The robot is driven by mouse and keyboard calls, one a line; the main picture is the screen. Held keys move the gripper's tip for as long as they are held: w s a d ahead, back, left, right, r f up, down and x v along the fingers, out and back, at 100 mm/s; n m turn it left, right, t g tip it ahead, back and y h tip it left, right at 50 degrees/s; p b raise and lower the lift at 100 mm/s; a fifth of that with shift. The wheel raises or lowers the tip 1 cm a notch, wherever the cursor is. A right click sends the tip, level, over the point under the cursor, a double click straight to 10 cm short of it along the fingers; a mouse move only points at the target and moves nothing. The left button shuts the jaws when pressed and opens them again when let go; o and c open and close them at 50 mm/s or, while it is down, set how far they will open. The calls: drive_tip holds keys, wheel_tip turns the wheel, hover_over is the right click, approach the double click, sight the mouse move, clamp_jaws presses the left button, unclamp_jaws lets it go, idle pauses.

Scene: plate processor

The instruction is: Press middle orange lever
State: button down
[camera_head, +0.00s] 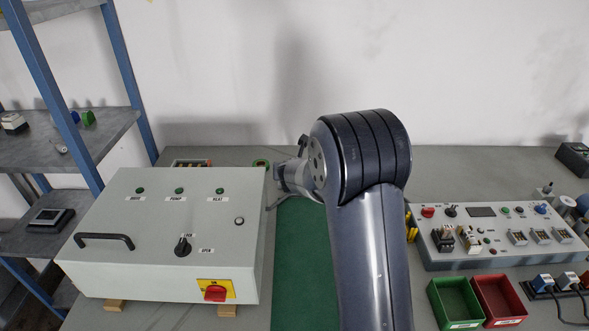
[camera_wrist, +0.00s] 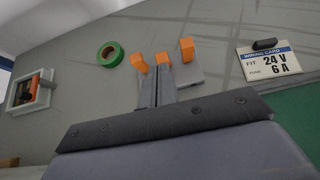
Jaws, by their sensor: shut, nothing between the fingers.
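In the wrist view, three orange levers stand side by side on a grey base (camera_wrist: 188,77): a left one (camera_wrist: 138,62), the middle orange lever (camera_wrist: 163,58) and a right one (camera_wrist: 187,49). My gripper (camera_wrist: 155,70) is shut and empty. Its fingertips are at the middle lever and the gap to its left, partly covering the base and the lower part of the levers. I cannot tell whether they touch the middle lever. In the head view my arm and the grey cabinet hide the levers.
A green tape roll (camera_wrist: 110,53) lies left of the levers; a wiring card (camera_wrist: 268,62) lies right. A white-framed switch (camera_wrist: 30,91) is farther left. In the head view, the grey cabinet (camera_head: 150,240) stands left and a control panel (camera_head: 470,250) right, behind green (camera_head: 455,302) and red bins (camera_head: 499,299).

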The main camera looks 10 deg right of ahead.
drive_tip(key=v, duration=0.9)
drive_tip(key=shift+s+p, duration=0.2)
drive_tip(key=shift+p, duration=0.15)
drive_tip(key=shift+w, duration=0.1)
drive_tip(key=b, duration=0.2)
hover_over(295, 199)
drive_tip(key=w, duration=0.2)
wheel_tip(295, 199, down, 6)
drive_tip(key=shift+w+d+f, duration=0.1)
drive_tip(key=shift+f, duration=0.05)
drive_tip(key=shift+s+f+b, duration=0.3)
drive_tip(key=shift+f+b, duration=0.15)
drive_tip(key=shift+b, duration=0.55)
drive_tip(key=shift+t, duration=0.3)
drive_tip(key=f+b, duration=0.2)
drive_tip(key=b, duration=0.1)
drive_tip(key=s+f+b, duration=0.1)
drive_tip(key=f+b, duration=0.2)
drive_tip(key=b, duration=0.1)
drive_tip(key=shift+s, duration=0.2)
drive_tip(key=shift+v, duration=1.35)
drive_tip(key=shift+r, duration=0.1)
drive_tip(key=shift+w, duration=0.1)
